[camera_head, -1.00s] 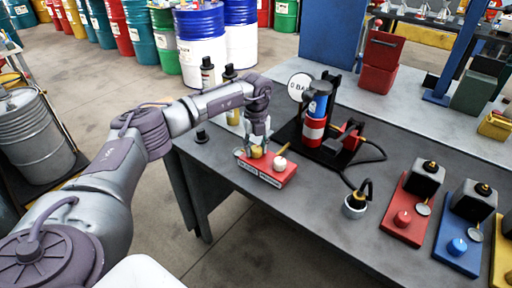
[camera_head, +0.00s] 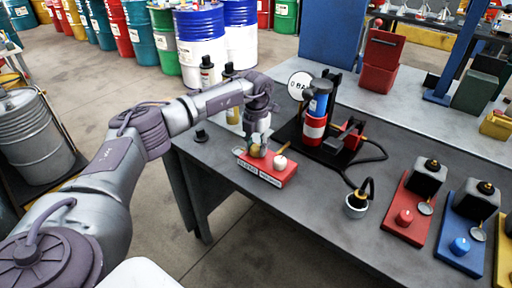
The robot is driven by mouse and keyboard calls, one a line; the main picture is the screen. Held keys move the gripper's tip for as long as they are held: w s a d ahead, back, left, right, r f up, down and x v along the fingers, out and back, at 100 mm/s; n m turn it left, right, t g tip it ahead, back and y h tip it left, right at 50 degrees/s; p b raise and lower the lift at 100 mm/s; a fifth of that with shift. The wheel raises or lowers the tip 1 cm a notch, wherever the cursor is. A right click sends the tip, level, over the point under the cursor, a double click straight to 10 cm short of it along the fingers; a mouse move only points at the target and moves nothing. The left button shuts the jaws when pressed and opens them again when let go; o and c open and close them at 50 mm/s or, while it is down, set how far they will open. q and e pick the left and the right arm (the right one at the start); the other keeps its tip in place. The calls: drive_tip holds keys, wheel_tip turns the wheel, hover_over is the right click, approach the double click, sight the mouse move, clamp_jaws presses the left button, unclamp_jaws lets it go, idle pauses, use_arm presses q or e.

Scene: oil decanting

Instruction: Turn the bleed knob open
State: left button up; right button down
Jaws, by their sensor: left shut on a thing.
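A red block (camera_head: 270,172) with a white label strip on its front lies near the left edge of the grey workbench. The label is too small to read. A yellowish knob (camera_head: 256,152) and a white knob (camera_head: 280,162) stand on top of it. Which one is the bleed knob I cannot tell from the label. My left gripper (camera_head: 257,147) points down from above and is shut on the yellowish knob, whose upper part the fingers partly hide. My right gripper is not in view.
A blue, white and red cylinder (camera_head: 316,116) on a black stand is right behind the block, with a black hose running to a small cup (camera_head: 356,205). Red (camera_head: 409,210) and blue (camera_head: 459,246) boards with knobs and gauges lie at the right. Bare bench lies in front of the cup.

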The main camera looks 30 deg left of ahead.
sight(256, 147)
use_arm(q)
drive_tip(key=m, duration=0.4)
drive_tip(key=shift+m+b, duration=0.3)
drive_tip(key=shift+m, duration=1.5)
drive_tip(key=o, duration=1.1)
drive_tip(key=shift+o, duration=0.2)
drive_tip(key=shift+r, duration=0.1)
wheel_tip(256, 147, up, 12)
